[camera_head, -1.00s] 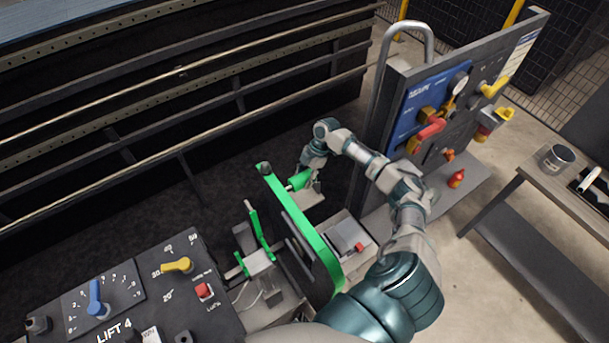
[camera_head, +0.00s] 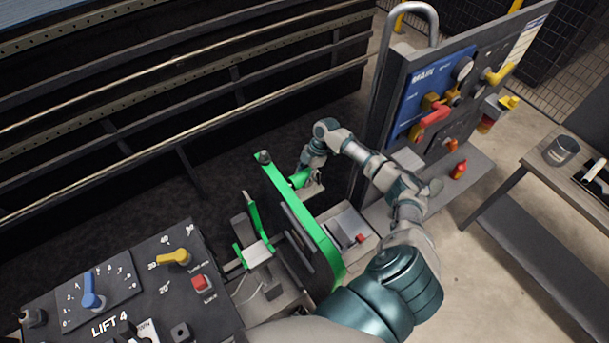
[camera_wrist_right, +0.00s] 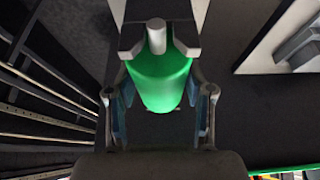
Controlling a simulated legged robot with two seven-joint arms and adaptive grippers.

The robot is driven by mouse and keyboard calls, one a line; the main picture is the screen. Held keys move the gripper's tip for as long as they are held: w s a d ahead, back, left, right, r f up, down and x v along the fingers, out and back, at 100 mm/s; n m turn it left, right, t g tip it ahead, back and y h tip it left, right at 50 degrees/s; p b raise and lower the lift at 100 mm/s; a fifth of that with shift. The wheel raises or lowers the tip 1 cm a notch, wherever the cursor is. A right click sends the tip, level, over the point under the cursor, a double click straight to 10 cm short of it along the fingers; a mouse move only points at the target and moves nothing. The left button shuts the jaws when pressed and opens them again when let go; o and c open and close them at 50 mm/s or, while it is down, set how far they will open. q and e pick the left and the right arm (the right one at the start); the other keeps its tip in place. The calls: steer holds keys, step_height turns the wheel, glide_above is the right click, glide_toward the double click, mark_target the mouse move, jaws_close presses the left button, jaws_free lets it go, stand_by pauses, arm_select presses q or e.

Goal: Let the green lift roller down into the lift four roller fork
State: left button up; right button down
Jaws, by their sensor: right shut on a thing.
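The green lift roller (camera_wrist_right: 160,82) is held between the fingers of my right gripper (camera_wrist_right: 160,112) in the right wrist view. Its pale axle end (camera_wrist_right: 156,36) lies between the two prongs of a grey fork (camera_wrist_right: 188,42). I cannot tell how deep it sits or whether it touches the fork's bottom. In the head view the roller (camera_head: 300,178) is small, beside the far part of the long green lift arm (camera_head: 298,220). My right gripper (camera_head: 314,184) is partly hidden there. My left gripper is not in view.
A LIFT 4 control panel (camera_head: 128,285) stands at the lower left. The MAIN panel (camera_head: 432,95) and its shelf stand to the right of my arm. Dark rails (camera_head: 150,100) run behind. A side table (camera_head: 565,180) is at far right.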

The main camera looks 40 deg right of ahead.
steer(key=shift+c, duration=1.8)
jaws_free()
steer(key=v, duration=1.2)
steer(key=shift+w, duration=0.1)
